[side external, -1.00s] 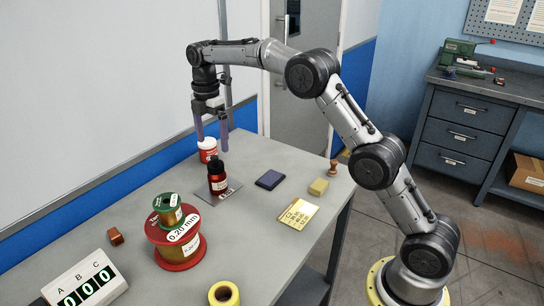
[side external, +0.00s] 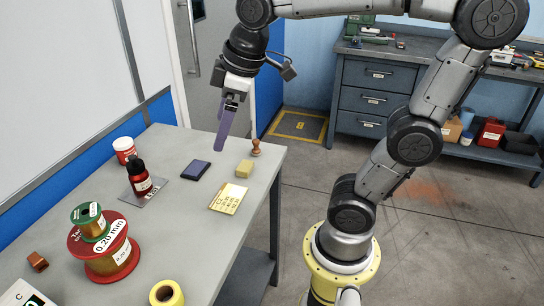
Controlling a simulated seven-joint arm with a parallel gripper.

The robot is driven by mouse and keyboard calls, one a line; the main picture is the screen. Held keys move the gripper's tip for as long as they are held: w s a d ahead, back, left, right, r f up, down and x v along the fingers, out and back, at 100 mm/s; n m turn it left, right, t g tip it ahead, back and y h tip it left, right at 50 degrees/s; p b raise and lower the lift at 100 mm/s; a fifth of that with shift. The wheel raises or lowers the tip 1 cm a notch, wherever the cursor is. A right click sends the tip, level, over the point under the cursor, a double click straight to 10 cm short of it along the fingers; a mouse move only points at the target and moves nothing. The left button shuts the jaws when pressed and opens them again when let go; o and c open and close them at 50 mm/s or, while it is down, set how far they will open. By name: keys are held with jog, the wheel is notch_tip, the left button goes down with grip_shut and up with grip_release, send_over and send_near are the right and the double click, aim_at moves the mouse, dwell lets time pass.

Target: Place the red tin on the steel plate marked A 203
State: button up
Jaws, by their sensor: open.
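The red tin (side external: 124,152), with a white top, stands upright near the table's back left edge. A grey steel plate (side external: 163,187) lies just in front of it; its marking is too small to read. A dark bottle with a red label (side external: 139,180) stands at the plate's left part and hides some of it. My gripper (side external: 220,147) is open and empty, its purple fingers pointing down, seen nearly edge-on. It appears above the table's right part, well to the right of the tin and plate.
A dark pad (side external: 195,171), a yellow block (side external: 244,168), a wooden stamp (side external: 256,147) and a brass-coloured card (side external: 228,199) lie right of the plate. Stacked wire spools (side external: 104,252) and a yellow tape roll (side external: 166,294) are in front.

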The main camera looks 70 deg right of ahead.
jog(key=s+f+m+t, duration=0.1)
jog(key=s+f+m, duration=0.3)
jog(key=s, duration=0.6)
jog(key=shift+a+f+m, duration=0.2)
jog(key=shift+f+m, duration=0.1)
jog(key=shift+f, duration=0.6)
